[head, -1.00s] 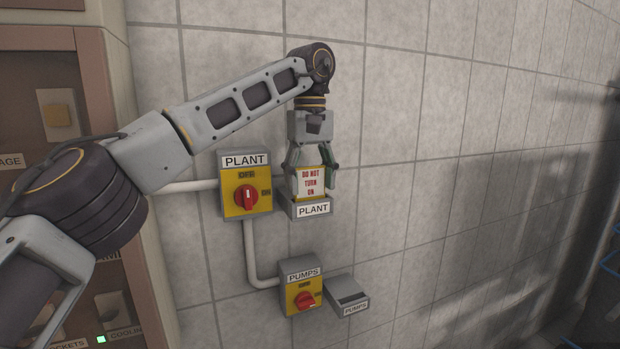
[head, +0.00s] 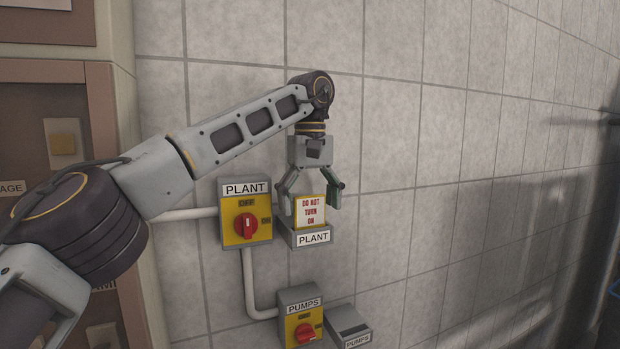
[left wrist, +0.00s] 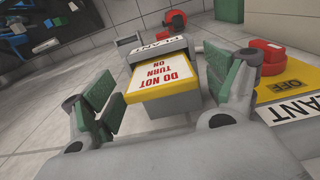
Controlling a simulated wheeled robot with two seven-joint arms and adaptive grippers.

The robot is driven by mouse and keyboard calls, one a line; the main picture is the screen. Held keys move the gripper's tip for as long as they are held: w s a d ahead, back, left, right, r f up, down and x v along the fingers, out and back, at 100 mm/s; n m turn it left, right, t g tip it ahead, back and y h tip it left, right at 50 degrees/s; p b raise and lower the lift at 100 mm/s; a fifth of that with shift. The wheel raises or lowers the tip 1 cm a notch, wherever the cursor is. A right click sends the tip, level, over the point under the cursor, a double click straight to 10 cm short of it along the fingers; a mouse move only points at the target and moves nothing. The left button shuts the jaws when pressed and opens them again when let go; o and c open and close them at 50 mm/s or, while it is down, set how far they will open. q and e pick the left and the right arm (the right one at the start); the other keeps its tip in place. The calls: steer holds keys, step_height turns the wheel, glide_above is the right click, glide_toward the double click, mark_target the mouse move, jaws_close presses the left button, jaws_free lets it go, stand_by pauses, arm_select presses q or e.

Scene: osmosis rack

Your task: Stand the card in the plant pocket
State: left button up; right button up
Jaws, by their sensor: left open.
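The card (head: 310,211) is white with a yellow edge and reads "DO NOT TURN ON". It stands upright in the grey plant pocket (head: 313,239), its lower part hidden behind the pocket's labelled front. My left gripper (head: 308,200) is above the pocket with its fingers spread open on either side of the card. In the left wrist view, the card (left wrist: 163,75) sits in the pocket between the open green-padded fingers, with a gap on both sides. My right gripper is not in view.
The yellow PLANT switch box (head: 246,214) with a red knob is close left of the pocket. Below are the PUMPS switch (head: 303,318) and an empty-looking PUMPS pocket (head: 350,326). The tiled wall to the right is clear.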

arm_select(q)
steer(key=shift+r, duration=2.1)
steer(key=shift+r, duration=0.1)
steer(key=shift+r, duration=0.3)
steer(key=shift+r, duration=0.7)
